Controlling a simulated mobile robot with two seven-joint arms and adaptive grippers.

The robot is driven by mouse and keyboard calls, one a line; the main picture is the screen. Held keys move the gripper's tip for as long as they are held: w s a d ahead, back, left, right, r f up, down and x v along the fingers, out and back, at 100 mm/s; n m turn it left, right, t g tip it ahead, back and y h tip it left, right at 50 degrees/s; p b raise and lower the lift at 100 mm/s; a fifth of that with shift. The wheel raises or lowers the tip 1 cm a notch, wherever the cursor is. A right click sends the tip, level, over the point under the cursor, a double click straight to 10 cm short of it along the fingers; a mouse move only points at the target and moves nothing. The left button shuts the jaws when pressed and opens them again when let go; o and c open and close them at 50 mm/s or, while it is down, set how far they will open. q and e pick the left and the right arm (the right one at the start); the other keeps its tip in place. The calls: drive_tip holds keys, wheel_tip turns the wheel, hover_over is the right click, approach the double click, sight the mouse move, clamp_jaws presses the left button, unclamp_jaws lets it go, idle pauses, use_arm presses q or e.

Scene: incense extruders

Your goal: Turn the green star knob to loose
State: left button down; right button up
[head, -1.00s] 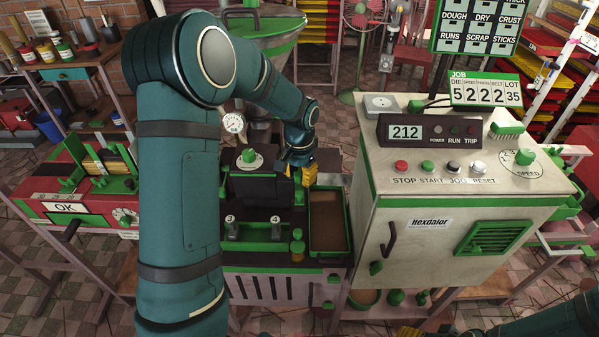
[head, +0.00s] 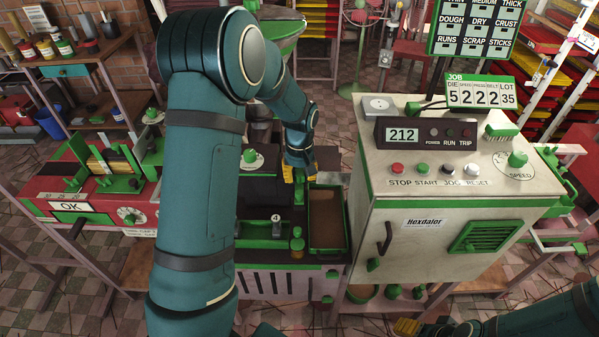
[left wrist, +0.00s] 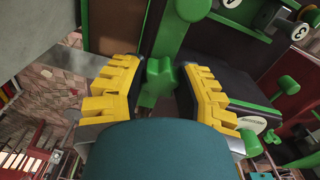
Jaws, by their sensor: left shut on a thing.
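The green star knob (left wrist: 158,84) shows in the left wrist view between the yellow finger pads of my left gripper (left wrist: 157,92). The gripper is shut on it, with pads on either side. In the head view my left gripper (head: 298,172) reaches down at the back right of the dark extruder press, beside the brown-floored green tray (head: 325,218). The knob is hidden there by the gripper. My right gripper (head: 407,327) shows only as a yellow bit at the bottom edge, so its jaw opening is unclear.
The control cabinet (head: 440,215) stands close on the right of the press. A red station with an OK sign (head: 68,206) is on the left. My left arm covers much of the press. A job board (head: 480,92) stands on the cabinet.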

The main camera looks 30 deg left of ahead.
sight(299, 174)
use_arm(q)
drive_tip(key=shift+s+f+n, duration=0.1)
drive_tip(key=shift+s+n, duration=0.05)
drive_tip(key=shift+n, duration=0.25)
drive_tip(key=c, duration=0.9)
unclamp_jaws()
drive_tip(key=shift+o, duration=0.2)
drive_tip(key=shift+r, duration=0.3)
wheel_tip(299, 174, up, 12)
drive_tip(key=shift+f, duration=0.25)
